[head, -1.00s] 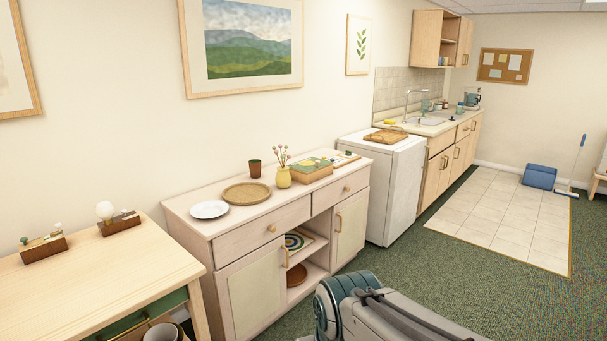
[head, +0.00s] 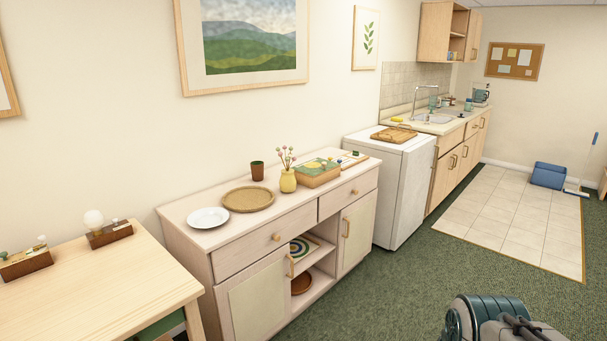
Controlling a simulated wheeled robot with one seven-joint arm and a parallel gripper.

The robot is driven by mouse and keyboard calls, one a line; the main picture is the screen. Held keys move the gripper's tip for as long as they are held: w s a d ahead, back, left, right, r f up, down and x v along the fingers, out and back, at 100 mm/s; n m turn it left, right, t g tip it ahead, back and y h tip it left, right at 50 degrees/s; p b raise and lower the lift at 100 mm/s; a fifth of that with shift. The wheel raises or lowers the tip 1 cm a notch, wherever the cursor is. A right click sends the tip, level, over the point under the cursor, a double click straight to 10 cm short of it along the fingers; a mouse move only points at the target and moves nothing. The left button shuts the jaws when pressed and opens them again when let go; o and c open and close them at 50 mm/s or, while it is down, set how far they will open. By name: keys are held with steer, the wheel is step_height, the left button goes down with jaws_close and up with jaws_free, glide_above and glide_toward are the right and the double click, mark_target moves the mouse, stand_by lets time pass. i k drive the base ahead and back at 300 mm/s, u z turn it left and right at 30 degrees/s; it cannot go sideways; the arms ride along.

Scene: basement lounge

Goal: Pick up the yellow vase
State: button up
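The yellow vase (head: 288,181) stands upright on top of the pale wooden sideboard (head: 182,215), with pink flower stems in it. It is between the round woven tray and a wooden box with a green and yellow top. Part of my arm shows at the bottom right, well away from the vase. My gripper is not in view.
A white plate (head: 208,218), the woven tray (head: 248,199), a brown cup (head: 257,170) and the box (head: 318,176) crowd around the vase. A wooden table (head: 90,283) is at the left. Green carpet (head: 400,290) in front of the sideboard is clear.

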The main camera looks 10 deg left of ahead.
mark_target(287, 182)
steer(key=i, duration=3.6)
steer(key=u, duration=2.1)
steer(key=i, duration=0.3)
steer(key=z, duration=0.25)
